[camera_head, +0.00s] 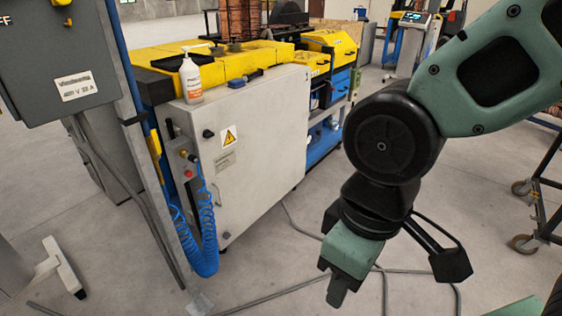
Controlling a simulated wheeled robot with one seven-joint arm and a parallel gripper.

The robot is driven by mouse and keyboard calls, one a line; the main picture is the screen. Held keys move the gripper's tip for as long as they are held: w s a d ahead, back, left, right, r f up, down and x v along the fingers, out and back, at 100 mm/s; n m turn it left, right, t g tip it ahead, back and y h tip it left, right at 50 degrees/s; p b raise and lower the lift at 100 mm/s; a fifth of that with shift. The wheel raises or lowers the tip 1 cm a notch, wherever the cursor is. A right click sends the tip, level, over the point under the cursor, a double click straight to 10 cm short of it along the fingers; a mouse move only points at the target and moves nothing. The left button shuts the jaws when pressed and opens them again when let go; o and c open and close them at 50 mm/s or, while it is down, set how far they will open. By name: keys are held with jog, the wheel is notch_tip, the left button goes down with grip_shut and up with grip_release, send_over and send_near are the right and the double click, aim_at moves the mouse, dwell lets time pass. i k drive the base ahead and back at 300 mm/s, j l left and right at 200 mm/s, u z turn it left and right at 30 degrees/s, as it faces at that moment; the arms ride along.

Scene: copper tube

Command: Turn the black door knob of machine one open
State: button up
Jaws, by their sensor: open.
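The machine (255,150) is a grey cabinet with a yellow top, left of centre. A small black knob (208,133) sits on the upper left part of its door, left of a yellow warning sign. I cannot tell clearly how the knob is turned; the door looks closed. My gripper (340,288) points down in front of the machine, well to the right of the knob and apart from it. It is open and holds nothing that I can see. Its fingers are partly hidden by its own body.
A coiled blue hose (207,235) hangs left of the door, below a red button (188,173). A white bottle (190,78) stands on top. A grey electrical box (60,60) is at left. Cables lie on the floor. A wheeled cart (540,200) is at right.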

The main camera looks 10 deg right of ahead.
aim_at(206, 135)
jog(key=i+l+u, duration=0.55)
jog(key=l+u, duration=0.2)
